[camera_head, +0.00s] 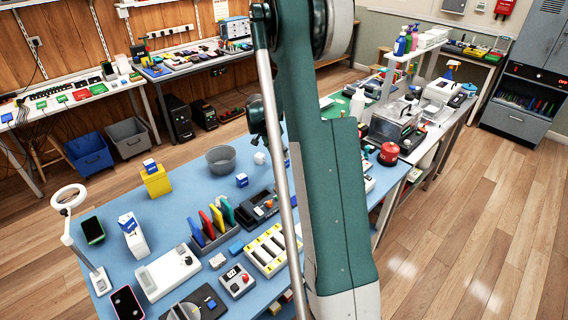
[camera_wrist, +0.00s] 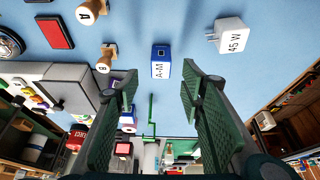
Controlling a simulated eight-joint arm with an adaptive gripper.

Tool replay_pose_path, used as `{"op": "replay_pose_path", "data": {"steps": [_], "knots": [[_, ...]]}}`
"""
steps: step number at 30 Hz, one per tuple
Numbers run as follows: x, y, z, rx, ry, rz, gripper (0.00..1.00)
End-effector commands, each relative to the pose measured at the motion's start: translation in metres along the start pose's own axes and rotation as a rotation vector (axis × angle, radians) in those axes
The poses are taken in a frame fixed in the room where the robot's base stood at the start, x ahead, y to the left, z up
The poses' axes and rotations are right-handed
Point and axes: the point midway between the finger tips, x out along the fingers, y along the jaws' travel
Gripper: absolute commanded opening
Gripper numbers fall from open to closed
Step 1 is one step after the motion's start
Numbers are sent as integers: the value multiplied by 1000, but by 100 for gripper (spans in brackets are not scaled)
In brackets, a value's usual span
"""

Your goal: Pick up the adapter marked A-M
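The adapter marked A-M (camera_wrist: 160,68) is a small blue block with a white label, on the blue table top in the wrist view. Its label reads sideways, and a dark port shows on the blue end. My gripper (camera_wrist: 160,80) is open, with its two green ribbed fingers on either side of the adapter's line and nothing between them. The fingers appear apart from the adapter; the exact gap is hard to tell. In the head view, a small blue and white block (camera_head: 242,180) lies near the grey bowl, its marking too small to read. My arm hides the gripper there.
In the wrist view, a white 45 W plug (camera_wrist: 232,37) lies right of the adapter. Wooden stamps A (camera_wrist: 92,11) and B (camera_wrist: 106,58) and a red pad (camera_wrist: 55,32) lie left. The grey bowl (camera_head: 221,159) and yellow box (camera_head: 155,182) stand on the table in the head view.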

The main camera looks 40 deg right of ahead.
Motion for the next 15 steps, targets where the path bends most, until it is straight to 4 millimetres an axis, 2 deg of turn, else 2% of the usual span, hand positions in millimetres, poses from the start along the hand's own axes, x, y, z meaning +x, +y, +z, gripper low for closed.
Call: {"op": "replay_pose_path", "data": {"steps": [11,15], "knots": [[2,0,0,2,0,1,39],[9,0,0,2,0,1,39]]}}
